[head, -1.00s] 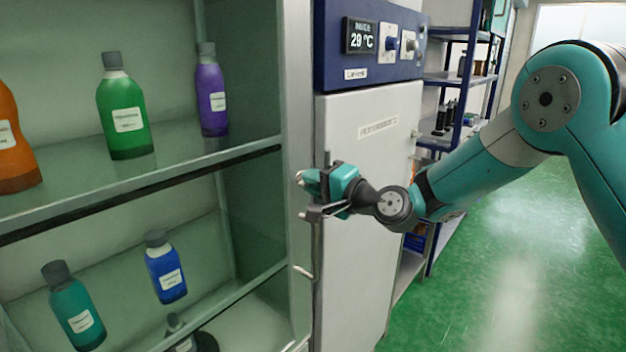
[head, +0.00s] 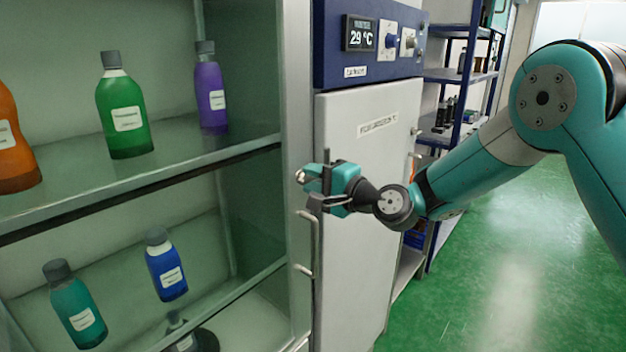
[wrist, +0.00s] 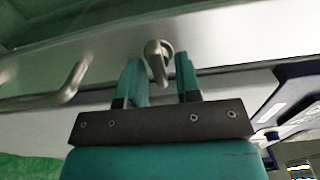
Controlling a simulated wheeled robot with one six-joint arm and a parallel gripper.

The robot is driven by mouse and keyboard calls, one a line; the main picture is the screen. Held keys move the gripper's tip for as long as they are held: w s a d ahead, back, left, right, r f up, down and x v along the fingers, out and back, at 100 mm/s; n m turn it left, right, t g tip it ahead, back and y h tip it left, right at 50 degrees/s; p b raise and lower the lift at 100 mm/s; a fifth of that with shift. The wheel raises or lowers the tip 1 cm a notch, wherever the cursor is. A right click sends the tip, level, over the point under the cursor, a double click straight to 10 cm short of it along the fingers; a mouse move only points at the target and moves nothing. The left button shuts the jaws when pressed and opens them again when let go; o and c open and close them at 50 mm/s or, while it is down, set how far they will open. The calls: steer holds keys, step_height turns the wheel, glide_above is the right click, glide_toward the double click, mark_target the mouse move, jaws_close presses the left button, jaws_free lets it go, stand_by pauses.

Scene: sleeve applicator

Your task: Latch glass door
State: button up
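The glass door's light metal frame (head: 299,110) stands at the right edge of the bottle cabinet in the head view. The small metal latch (head: 301,176) sits on this frame, partly covered by my gripper. In the wrist view the latch (wrist: 158,60) is a rounded grey lever on a round base. My gripper (head: 318,186) is at the latch, its teal fingers reaching toward the frame. In the wrist view my gripper (wrist: 160,80) is open, with one finger on each side of the latch. Narrow gaps show, and I cannot tell whether either finger touches it.
A bar handle (head: 312,245) sticks out below the latch and also shows left in the wrist view (wrist: 68,85). A white cabinet (head: 365,190) with a blue control panel (head: 375,45) stands right behind my gripper. Several bottles stand on the shelves. Green floor at right is clear.

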steer(key=shift+o, duration=0.2)
steer(key=shift+s, duration=0.1)
steer(key=shift+s+d+f+b, duration=0.1)
steer(key=shift+s+d+b, duration=0.1)
steer(key=shift+d+b, duration=0.15)
steer(key=b+v, duration=0.7)
steer(key=v, duration=0.9)
steer(key=shift+s+b, duration=0.2)
steer(key=shift+b, duration=0.15)
steer(key=shift+d, duration=0.15)
steer(key=s+a+f+n+g+h, duration=0.2)
steer(key=s+n+g, duration=0.25)
steer(key=s, duration=0.25)
steer(key=s+a+f+n+g+h, duration=0.2)
steer(key=s+n+g, duration=0.2)
steer(key=s+n, duration=0.25)
steer(key=s+d+f+n+g+h, duration=0.2)
steer(key=s+d+h, duration=0.4)
steer(key=s, duration=0.6)
steer(key=shift+s+d+f+n, duration=0.15)
steer(key=shift+d+f+n, duration=0.45)
steer(key=shift+f+n, duration=0.3)
steer(key=shift+g, duration=0.25)
